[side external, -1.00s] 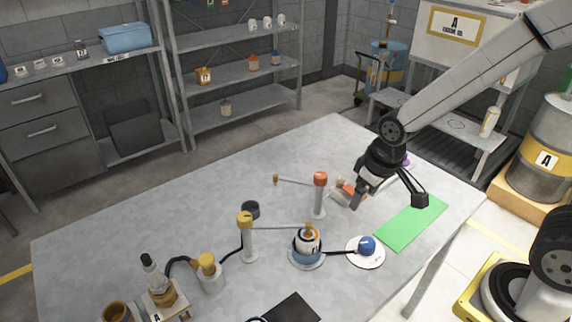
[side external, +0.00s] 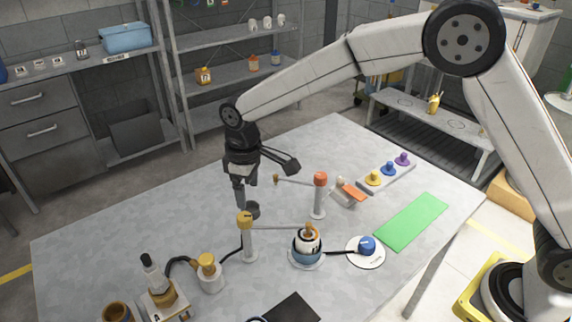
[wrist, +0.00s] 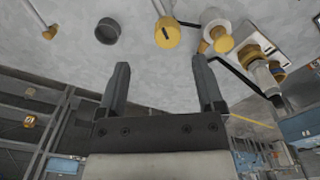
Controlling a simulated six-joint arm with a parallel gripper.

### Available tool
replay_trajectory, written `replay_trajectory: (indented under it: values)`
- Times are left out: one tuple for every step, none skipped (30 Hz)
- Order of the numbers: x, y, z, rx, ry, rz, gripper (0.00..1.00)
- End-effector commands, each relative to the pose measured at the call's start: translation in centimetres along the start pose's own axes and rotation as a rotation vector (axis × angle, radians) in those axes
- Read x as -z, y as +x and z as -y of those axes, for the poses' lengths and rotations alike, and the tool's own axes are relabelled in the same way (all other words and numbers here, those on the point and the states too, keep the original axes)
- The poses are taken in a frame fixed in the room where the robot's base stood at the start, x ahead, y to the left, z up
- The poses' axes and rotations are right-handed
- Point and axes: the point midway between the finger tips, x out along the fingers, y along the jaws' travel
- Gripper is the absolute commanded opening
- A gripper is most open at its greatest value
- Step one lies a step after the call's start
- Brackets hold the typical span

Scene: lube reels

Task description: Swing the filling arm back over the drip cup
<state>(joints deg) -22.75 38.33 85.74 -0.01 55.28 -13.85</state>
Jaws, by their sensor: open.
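The filling arm is a thin grey rod (side external: 280,227) from a yellow-capped post (side external: 247,240). It reaches right in the side view, its tip over a bottle with a blue lower part (side external: 307,247). The dark drip cup (side external: 253,210) stands behind the post, clear of the rod. My gripper (side external: 241,206) is open and empty, pointing down just left of the cup in the side view. In the wrist view, my gripper (wrist: 160,66) shows its two fingers apart, with the cup (wrist: 107,31) and the yellow cap (wrist: 167,33) beyond them. Contact with the cup cannot be told.
An orange-capped post (side external: 320,195) with its own rod stands right of my gripper. A hose-fed yellow-topped pump (side external: 209,273) stands front left. A white disc with a blue knob (side external: 367,246), a green mat (side external: 411,222) and a knob rack (side external: 389,171) lie to the right. The table's left rear is clear.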

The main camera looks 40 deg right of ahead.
Motion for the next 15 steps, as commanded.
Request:
replay_trajectory:
  values:
    - [0.55, 0.10, 0.36, 0.001, -0.014, 0.004, 0.86]
    - [0.73, 0.15, 0.52, 0.002, -0.020, 0.007, 0.86]
    - [0.94, 0.17, 0.69, 0.002, -0.027, 0.009, 0.86]
    - [1.08, 0.16, 0.78, 0.003, -0.031, 0.010, 0.86]
    - [1.16, 0.16, 0.84, 0.003, -0.034, 0.010, 0.86]
    - [1.22, 0.16, 0.90, 0.003, -0.036, 0.011, 0.86]
    - [1.24, 0.16, 0.92, 0.003, -0.037, 0.011, 0.86]
    - [1.25, 0.16, 0.92, 0.003, -0.037, 0.012, 0.86]
    - [1.24, 0.16, 0.91, 0.003, -0.037, 0.012, 0.86]
    - [1.23, 0.18, 0.90, 0.003, -0.036, 0.012, 0.86]
    - [1.23, 0.21, 0.90, 0.003, -0.036, 0.012, 0.86]
    - [1.22, 0.28, 0.89, 0.003, -0.036, 0.012, 0.86]
    - [1.21, 0.36, 0.89, 0.003, -0.036, 0.012, 0.86]
    - [1.20, 0.47, 0.89, 0.003, -0.035, 0.012, 0.86]
    - [1.19, 0.66, 0.88, 0.003, -0.035, 0.013, 0.86]
